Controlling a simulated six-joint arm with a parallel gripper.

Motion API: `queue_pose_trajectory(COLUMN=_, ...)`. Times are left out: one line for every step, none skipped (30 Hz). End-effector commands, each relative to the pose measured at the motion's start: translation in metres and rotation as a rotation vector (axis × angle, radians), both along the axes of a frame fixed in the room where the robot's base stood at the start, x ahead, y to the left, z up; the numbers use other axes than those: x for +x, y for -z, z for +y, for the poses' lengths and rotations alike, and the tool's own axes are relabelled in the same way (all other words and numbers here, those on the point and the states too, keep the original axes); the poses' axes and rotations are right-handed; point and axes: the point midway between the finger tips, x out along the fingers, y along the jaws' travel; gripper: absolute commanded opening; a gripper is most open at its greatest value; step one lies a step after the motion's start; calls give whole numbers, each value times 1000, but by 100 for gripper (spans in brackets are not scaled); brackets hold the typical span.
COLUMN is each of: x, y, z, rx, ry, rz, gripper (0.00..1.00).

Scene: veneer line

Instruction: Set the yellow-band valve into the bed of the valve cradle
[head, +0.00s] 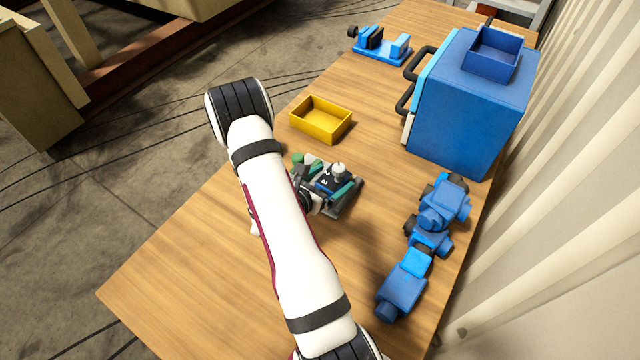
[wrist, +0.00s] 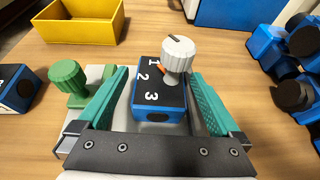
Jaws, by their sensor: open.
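My gripper (wrist: 158,80) is open, its two teal fingers on either side of a black-and-blue block (wrist: 152,90) marked 1, 2, 3. A grey knob (wrist: 178,52) with an orange piece at its foot stands at the block's far right. In the head view my gripper (head: 328,181) is low over the table, partly hidden by my arm. A green knob (wrist: 68,78) is just left of the left finger. I cannot make out a yellow band on any part. A blue fixture (head: 382,50) with two uprights stands at the far end; I cannot tell whether it is the valve cradle.
A yellow open bin (head: 320,120) stands beyond my gripper. A large blue cabinet (head: 470,105) with dark handles carries a small blue bin (head: 492,55). Blue valve-like parts (head: 440,205) line the right edge, with another blue part (head: 402,287) nearer. The near left table (head: 190,265) is bare.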

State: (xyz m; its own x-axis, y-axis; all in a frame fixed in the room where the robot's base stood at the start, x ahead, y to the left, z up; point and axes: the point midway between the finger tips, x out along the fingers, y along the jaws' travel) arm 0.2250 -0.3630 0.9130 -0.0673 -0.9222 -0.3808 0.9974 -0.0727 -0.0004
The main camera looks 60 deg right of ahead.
Motion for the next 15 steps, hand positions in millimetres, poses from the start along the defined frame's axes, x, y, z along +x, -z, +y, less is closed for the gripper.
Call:
queue_pose_trajectory(x=1, y=-3, z=7, rx=0, ry=-3, rz=0, gripper=100)
queue_pose_trajectory(x=2, y=-5, z=12, rx=0, ry=-5, rz=0, gripper=100)
queue_pose_trajectory(x=3, y=-8, z=20, rx=0, ry=-5, rz=0, gripper=100)
queue_pose_trajectory(x=4, y=-12, z=27, rx=0, ry=-6, rz=-1, gripper=100)
queue_pose_trajectory(x=4, y=-14, z=35, rx=0, ry=-8, rz=0, gripper=100)
queue_pose_trajectory(x=5, y=-19, z=45, rx=-1, ry=-8, rz=0, gripper=100)
queue_pose_trajectory(x=6, y=-22, z=53, rx=0, ry=-9, rz=0, gripper=100)
queue_pose_trajectory(x=7, y=-26, z=61, rx=-1, ry=-8, rz=-1, gripper=100)
queue_pose_trajectory(x=7, y=-30, z=73, rx=-1, ry=-8, rz=-1, gripper=100)
queue_pose_trajectory(x=8, y=-34, z=81, rx=-2, ry=-9, rz=-2, gripper=100)
queue_pose_trajectory(x=8, y=-37, z=89, rx=-2, ry=-9, rz=-2, gripper=100)
queue_pose_trajectory(x=9, y=-42, z=100, rx=-2, ry=-7, rz=-3, gripper=100)
queue_pose_trajectory(x=10, y=-45, z=107, rx=-1, ry=-7, rz=-3, gripper=100)
queue_pose_trajectory(x=9, y=-47, z=113, rx=-1, ry=-7, rz=-2, gripper=100)
queue_pose_trajectory(x=10, y=-50, z=121, rx=-1, ry=-6, rz=-2, gripper=100)
